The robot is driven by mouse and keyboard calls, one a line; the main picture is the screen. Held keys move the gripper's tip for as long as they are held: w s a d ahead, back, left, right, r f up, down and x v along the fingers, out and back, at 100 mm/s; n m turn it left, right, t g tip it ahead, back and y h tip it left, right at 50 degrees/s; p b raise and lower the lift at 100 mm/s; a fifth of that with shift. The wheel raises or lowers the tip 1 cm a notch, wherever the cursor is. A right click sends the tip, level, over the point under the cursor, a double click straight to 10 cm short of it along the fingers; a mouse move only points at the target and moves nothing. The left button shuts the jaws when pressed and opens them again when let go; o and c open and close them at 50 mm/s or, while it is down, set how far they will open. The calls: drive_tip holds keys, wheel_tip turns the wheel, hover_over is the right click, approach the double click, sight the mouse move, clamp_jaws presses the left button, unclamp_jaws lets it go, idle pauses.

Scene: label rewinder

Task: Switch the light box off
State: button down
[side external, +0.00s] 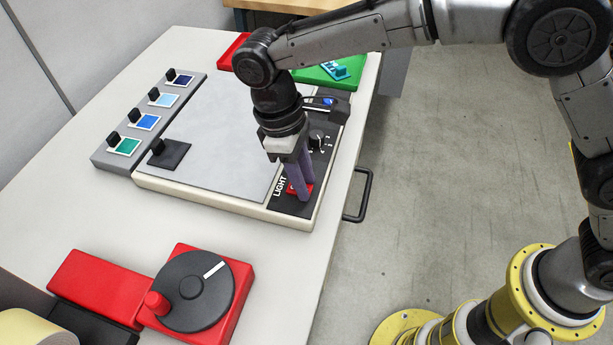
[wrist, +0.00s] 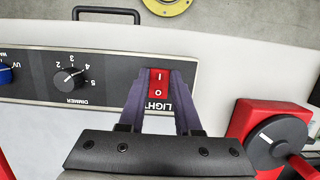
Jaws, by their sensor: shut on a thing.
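The light box (side external: 225,110) lies on the white table, with a pale grey top and a black control strip along its right side. I cannot tell whether its top is lit. The red rocker switch marked LIGHT (side external: 292,188) is at the near end of the strip. In the wrist view the red switch (wrist: 159,90) shows the marks I and O; its tilt is unclear. My gripper (side external: 301,190) points down at the switch. In the wrist view the fingertips of my gripper (wrist: 160,78) are on either side of it, shut on it.
A dimmer knob (wrist: 70,78) and a blue UV switch (wrist: 5,74) share the strip. A red device with a black crank wheel (side external: 195,290) stands nearer on the table. A rack of coloured labels (side external: 150,120) lies left of the box. A black handle (side external: 360,195) juts from the table's right side.

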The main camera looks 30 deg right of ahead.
idle(0.4)
drive_tip(key=c, duration=0.6)
unclamp_jaws()
drive_tip(key=shift+a+r, duration=0.1)
drive_tip(key=v, duration=1.3)
drive_tip(key=shift+w+a+r, duration=0.2)
drive_tip(key=shift+w+r, duration=0.05)
drive_tip(key=shift+w, duration=0.05)
